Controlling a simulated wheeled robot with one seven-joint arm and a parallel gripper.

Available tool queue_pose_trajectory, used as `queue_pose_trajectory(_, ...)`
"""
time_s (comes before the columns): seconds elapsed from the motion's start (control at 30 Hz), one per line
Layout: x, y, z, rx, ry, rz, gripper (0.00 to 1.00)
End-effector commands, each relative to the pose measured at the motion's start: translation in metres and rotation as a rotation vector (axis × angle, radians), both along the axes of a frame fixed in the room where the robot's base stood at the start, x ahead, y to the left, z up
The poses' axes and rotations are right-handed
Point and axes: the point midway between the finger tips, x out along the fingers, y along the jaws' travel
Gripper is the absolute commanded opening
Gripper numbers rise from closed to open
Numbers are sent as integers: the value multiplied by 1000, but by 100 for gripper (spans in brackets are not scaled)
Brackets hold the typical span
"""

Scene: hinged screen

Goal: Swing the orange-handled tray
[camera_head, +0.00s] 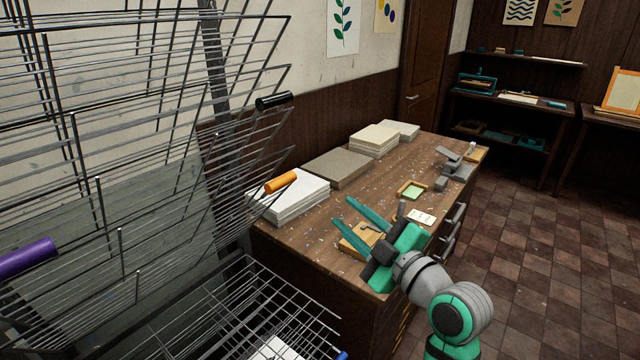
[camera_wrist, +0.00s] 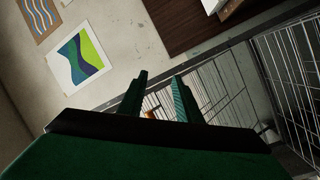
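The orange handle (camera_head: 280,181) sits at the right edge of the raised wire trays, in front of a white paper stack in the head view. Its tray's wires overlap those of the other trays, so I cannot tell them apart. My gripper (camera_head: 340,211) is open and empty, to the right of and lower in the picture than the handle, with a gap between them. Its two teal fingers point up and left toward the rack. In the wrist view the fingers (camera_wrist: 159,78) are apart, with wire grids beyond them. A small orange patch (camera_wrist: 150,114) shows between them, too small to identify.
Other trays carry a black handle (camera_head: 274,101), a purple handle (camera_head: 28,258) and a blue handle (camera_head: 342,355). A wooden cabinet (camera_head: 318,243) with paper stacks, a wooden block and small tools stands under my arm. Tiled floor (camera_head: 530,240) at the right is open.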

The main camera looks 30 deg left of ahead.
Motion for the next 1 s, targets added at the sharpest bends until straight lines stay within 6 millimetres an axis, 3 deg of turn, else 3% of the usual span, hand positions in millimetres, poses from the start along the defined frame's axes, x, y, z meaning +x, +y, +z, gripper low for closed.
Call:
queue_pose_trajectory(0.03, -5, 4, 19, -45, -60, 38, 31)
queue_pose_trajectory(0.2, -31, 16, 61, -205, -248, 173, 31)
queue_pose_trajectory(0.4, -61, 20, 95, -375, -438, 303, 31)
queue_pose_trajectory(0.6, -79, 20, 109, -467, -540, 374, 31)
queue_pose_trajectory(0.77, -82, 23, 110, -487, -560, 390, 31)
queue_pose_trajectory(1.0, -80, 46, 103, -485, -558, 390, 31)
